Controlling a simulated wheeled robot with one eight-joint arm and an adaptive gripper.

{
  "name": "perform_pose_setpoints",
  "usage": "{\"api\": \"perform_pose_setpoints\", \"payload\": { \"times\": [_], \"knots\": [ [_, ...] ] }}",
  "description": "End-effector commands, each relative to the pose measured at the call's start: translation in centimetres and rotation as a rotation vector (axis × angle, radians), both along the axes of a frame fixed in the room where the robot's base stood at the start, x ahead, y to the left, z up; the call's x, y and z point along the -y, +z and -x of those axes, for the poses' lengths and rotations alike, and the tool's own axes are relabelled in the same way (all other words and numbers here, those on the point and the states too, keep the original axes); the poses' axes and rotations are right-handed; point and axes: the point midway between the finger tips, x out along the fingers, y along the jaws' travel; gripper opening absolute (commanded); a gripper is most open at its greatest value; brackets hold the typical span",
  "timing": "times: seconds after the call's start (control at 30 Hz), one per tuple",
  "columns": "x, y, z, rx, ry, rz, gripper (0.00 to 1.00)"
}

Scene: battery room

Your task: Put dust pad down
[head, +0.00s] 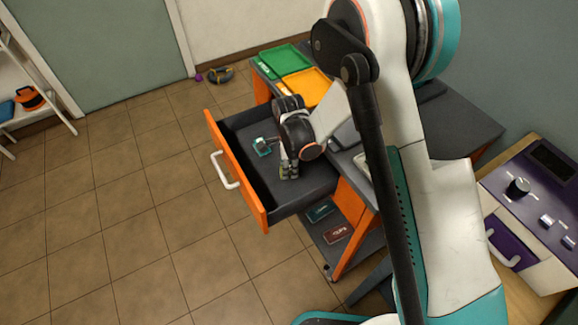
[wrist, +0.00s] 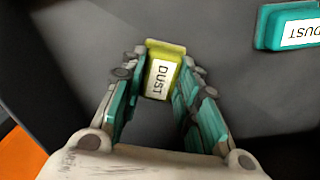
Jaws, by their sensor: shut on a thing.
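The dust pad is a small yellow-green block with a white label reading DUST (wrist: 161,75). It sits between the two fingertips of my gripper (wrist: 160,85) in the wrist view, and my gripper is shut on it. In the head view my gripper (head: 288,168) points down inside the open drawer (head: 235,190), with a bit of the pad (head: 282,174) showing at its tips. The pad is over the dark drawer floor; I cannot tell if it touches. A teal block labelled DUST (wrist: 290,27) lies apart from it; it also shows in the head view (head: 262,147).
The drawer's orange front (head: 236,172) with a white handle is pulled out from the desk. Green (head: 283,61) and orange (head: 305,88) trays are on the desk top. Dark boxes lie on the shelf below.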

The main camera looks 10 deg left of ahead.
Motion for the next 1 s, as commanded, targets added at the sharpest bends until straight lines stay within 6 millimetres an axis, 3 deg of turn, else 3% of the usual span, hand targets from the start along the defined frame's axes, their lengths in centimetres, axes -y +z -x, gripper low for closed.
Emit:
{"api": "perform_pose_setpoints", "payload": {
  "times": [0.03,0.1,0.13,0.57,1.0],
  "knots": [
    [0.0,-0.2,0.0,0.0,0.0,0.0,0.32],
    [0.0,-0.1,0.0,0.0,0.0,0.0,0.47],
    [0.0,-0.1,0.0,0.0,0.0,0.0,0.49],
    [0.0,0.4,0.0,0.0,0.0,0.0,0.49],
    [0.0,8.9,0.0,0.0,0.0,0.0,0.49]
  ]
}}
